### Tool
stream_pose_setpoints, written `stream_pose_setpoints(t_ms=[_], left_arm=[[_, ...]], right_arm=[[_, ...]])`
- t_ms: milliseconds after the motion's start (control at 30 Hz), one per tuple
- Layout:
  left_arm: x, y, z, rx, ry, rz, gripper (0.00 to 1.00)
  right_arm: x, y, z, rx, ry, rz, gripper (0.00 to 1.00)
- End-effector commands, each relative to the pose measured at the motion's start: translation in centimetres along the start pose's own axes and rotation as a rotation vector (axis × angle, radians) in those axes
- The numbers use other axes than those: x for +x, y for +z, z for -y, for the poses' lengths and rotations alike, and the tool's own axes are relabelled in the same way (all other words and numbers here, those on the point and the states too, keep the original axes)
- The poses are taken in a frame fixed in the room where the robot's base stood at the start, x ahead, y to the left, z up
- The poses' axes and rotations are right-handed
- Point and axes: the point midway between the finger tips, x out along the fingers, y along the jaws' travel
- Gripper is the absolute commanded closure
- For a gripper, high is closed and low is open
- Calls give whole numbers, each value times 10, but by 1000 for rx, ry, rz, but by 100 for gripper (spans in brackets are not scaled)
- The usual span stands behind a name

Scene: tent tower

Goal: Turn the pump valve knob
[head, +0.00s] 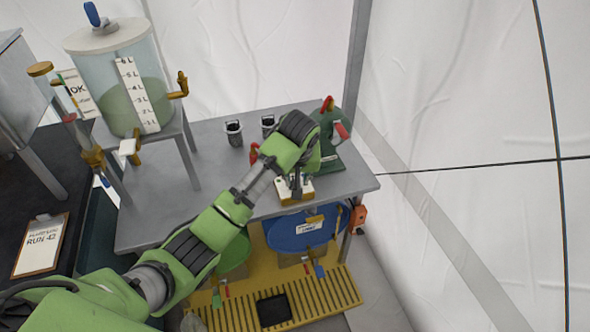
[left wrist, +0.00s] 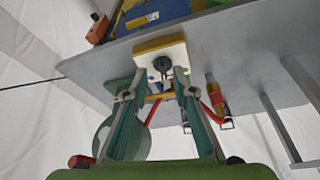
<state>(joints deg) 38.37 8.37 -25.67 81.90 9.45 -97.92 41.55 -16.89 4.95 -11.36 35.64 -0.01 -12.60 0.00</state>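The pump (head: 328,135), green with red handles, stands on the right part of the grey table; my left arm hides part of it. A white and yellow block (head: 294,191) sits at the table's front edge beside it. In the left wrist view the block (left wrist: 160,47) bears a dark round knob (left wrist: 161,65). My left gripper (head: 295,182) is over the block. In the left wrist view its two fingers (left wrist: 160,78) are apart, with the knob showing between and just beyond the tips. Contact with the knob cannot be told. My right gripper is not in view.
The grey table (head: 150,215) also bears two dark cups (head: 233,133) behind my arm. A clear tank (head: 130,95) with green liquid stands at left. A blue drum (head: 295,235) is below the table's front edge. A clipboard (head: 40,245) lies at far left.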

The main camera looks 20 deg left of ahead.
Motion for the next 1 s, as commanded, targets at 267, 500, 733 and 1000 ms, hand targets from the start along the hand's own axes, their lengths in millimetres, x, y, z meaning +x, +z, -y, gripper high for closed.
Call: stream_pose_setpoints(t_ms=[267, 500, 733, 1000], left_arm=[[-50, -40, -1, -74, -39, -31, 75], [-14, -40, 1, -76, -43, -28, 75], [37, -42, 3, -75, -40, -29, 75], [75, -43, 3, -74, -38, -30, 75]], right_arm=[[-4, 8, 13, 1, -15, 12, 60], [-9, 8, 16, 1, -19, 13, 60], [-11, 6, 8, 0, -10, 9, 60], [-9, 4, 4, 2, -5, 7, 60]])
